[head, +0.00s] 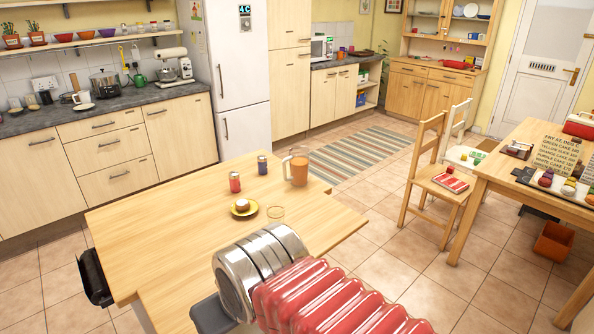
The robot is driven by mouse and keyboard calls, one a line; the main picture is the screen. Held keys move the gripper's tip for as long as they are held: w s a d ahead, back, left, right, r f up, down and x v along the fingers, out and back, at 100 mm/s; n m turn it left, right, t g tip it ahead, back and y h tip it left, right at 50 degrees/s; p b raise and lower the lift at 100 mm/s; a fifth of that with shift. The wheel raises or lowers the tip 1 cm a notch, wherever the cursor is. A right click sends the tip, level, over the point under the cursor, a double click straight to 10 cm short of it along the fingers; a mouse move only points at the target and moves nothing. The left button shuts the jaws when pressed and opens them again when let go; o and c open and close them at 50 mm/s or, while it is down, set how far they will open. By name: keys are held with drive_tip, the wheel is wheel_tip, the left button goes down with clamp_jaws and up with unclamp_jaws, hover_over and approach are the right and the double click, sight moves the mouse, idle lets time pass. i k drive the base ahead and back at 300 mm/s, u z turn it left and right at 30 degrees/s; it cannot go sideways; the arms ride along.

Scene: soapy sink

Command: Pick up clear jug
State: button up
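The clear jug (299,168) stands upright near the far right side of the wooden counter top in the head view. It is see-through, holds an orange-brown liquid, and its handle points left. My arm, with a silver metal section and red ribbed sleeve, reaches in from the bottom edge, nearer than the jug and apart from it in the picture. My gripper's fingers do not show, so its opening and any contents are hidden.
A red shaker (235,182) and a blue shaker (262,165) stand left of the jug. A yellow plate (233,212) with a small cake and a clear round glass (275,212) are nearer. The counter's left part is bare. A wooden chair (439,185) stands right.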

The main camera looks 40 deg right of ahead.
sight(298, 158)
drive_tip(key=z, duration=2.55)
drive_tip(key=i, duration=1.4)
